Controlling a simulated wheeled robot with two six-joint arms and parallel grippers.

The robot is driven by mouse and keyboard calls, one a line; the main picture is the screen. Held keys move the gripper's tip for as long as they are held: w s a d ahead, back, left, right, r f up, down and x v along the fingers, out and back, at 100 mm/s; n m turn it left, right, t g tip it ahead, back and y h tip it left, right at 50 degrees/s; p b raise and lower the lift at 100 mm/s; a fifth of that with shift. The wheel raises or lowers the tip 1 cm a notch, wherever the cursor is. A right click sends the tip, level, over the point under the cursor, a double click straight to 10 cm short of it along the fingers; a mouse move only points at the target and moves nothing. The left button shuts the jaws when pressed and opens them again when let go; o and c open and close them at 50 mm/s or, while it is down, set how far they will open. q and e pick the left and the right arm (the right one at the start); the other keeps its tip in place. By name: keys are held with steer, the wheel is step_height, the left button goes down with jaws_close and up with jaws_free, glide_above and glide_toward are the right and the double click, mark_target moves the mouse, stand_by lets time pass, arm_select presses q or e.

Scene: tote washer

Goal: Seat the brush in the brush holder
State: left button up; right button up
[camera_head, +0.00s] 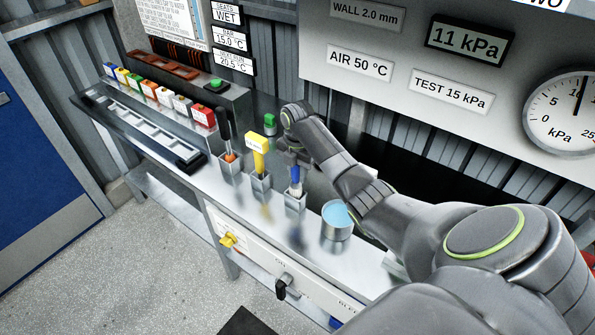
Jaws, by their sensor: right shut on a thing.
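A brush with a blue handle (295,174) and pale bristles is upright under my right gripper (294,161). The gripper is shut on the top of the brush, and its fingers are partly hidden by the wrist. The bristles are at the mouth of a small square metal holder (295,204) on the steel bench. I cannot tell how deep the brush sits in it. Two similar holders stand to the left. One has a yellow-headed tool (258,143), the other a black-handled tool with an orange part (225,127). My left gripper is not in view.
A metal cup with blue liquid (338,215) stands close to the right of the holder. A green object (270,124) is behind. A long slotted rail (145,127) and several coloured blocks (157,92) lie at the left.

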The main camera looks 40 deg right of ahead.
steer(key=shift+f+b, duration=0.45)
steer(key=shift+f, duration=0.6)
steer(key=shift+f, duration=0.15)
steer(key=o, duration=1.1)
steer(key=o, duration=0.5)
steer(key=shift+o, duration=0.2)
